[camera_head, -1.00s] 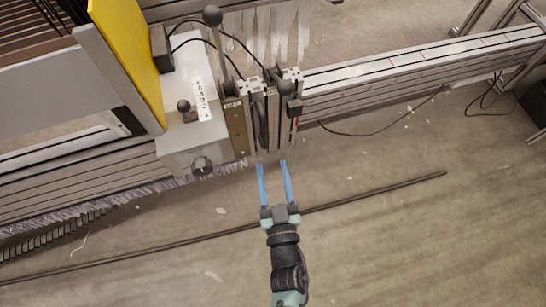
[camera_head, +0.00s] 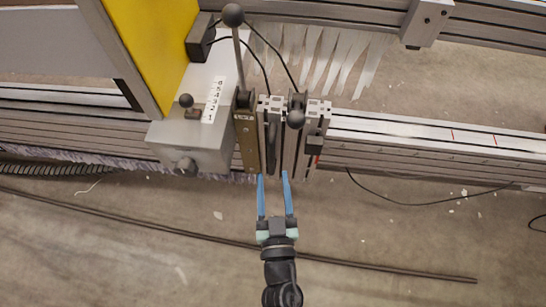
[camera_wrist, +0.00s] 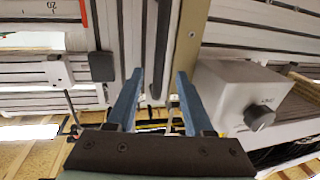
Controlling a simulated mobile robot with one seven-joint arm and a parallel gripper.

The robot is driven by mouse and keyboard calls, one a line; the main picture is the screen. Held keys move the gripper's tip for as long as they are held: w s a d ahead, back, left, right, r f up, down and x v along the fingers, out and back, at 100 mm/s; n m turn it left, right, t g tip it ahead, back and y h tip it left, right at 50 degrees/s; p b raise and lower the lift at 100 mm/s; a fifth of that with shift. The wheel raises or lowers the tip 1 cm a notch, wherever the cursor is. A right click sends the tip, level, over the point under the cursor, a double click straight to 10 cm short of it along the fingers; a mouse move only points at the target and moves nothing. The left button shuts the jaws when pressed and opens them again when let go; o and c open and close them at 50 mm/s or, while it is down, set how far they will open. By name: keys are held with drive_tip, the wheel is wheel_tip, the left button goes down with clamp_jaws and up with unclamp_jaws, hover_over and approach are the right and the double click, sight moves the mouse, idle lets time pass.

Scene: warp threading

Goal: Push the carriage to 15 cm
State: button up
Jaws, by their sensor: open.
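The carriage (camera_head: 302,145) is a block of upright metal profiles with a dark handle and black knobs, set on the long metal rail (camera_head: 400,137). The rail runs to the right with red marks on its top face. My gripper (camera_head: 273,176) is open, its two blue fingers pointing at the carriage's lower front edge, about in line with the dark handle. In the wrist view the fingers (camera_wrist: 159,78) stand apart, with the carriage's profiles (camera_wrist: 132,35) beyond them. I cannot tell whether they touch it. A "20" shows on the scale at upper left there.
A grey box with a knob (camera_head: 190,143) and a yellow panel (camera_head: 150,50) stand left of the carriage. A lever with a black ball (camera_head: 233,15) rises beside it. A cable hangs below the rail at right. A dark rod (camera_head: 380,268) lies on the floor.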

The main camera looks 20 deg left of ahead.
sight(271, 161)
drive_tip(key=b+x, duration=0.2)
drive_tip(key=x, duration=0.4)
drive_tip(key=shift+w+a, duration=0.15)
drive_tip(key=shift+w, duration=0.25)
clamp_jaws()
drive_tip(key=shift+f, duration=0.1)
idle(0.9)
